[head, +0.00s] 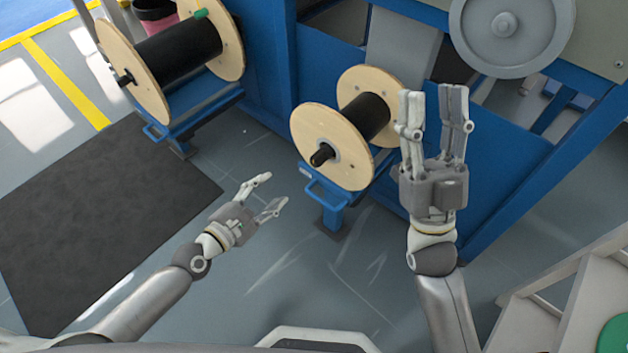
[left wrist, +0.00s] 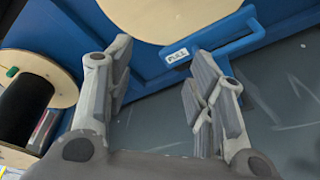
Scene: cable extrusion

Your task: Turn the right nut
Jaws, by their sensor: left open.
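The right spool (head: 334,131) has pale wooden flanges and a black wound core. A dark nut (head: 322,155) sits on the shaft end at the middle of its front flange. My left gripper (head: 268,195) is open and empty, below and left of that nut and apart from it. In the left wrist view its open fingers (left wrist: 160,68) point toward the lower edge of the spool's flange (left wrist: 170,15); the nut is not visible there. My right gripper (head: 432,98) is open and empty, upright to the right of the spool, and partly overlaps the machine in view.
A blue pull handle (head: 327,192) juts out under the right spool. The blue machine (head: 530,150) fills the back right. Pale steps (head: 580,290) stand at right. Grey floor in front is clear.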

